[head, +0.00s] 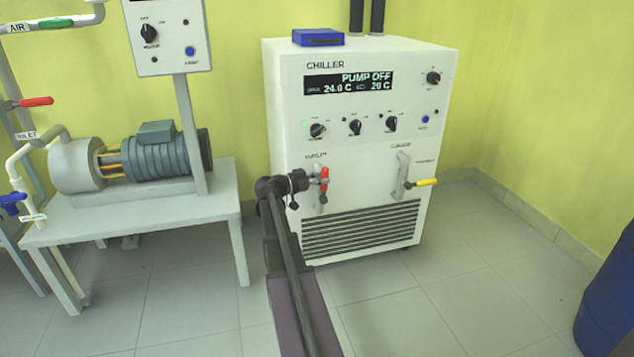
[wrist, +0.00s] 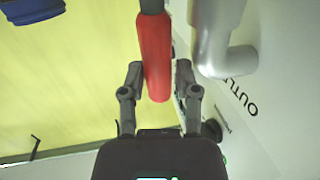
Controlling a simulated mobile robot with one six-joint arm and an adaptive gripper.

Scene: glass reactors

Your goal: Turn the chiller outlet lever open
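The white chiller (head: 285,100) stands against the yellow wall in the head view. Its outlet lever (head: 325,183) has a red handle that looks upright, in front of a grey pipe on the lower left of the front panel. In the wrist view the red outlet lever (wrist: 156,55) lies between the two fingers of my gripper (wrist: 160,73). The left finger is close to or touching the handle; a small gap shows at the right finger. In the head view my gripper (head: 312,182) is at the lever and hides part of it.
A second lever with a yellow handle (head: 426,182) is at the chiller's lower right. A blue box (head: 318,38) lies on the chiller. A pump table (head: 140,212) stands at left, and a blue drum (head: 608,300) at right. The floor at front right is clear.

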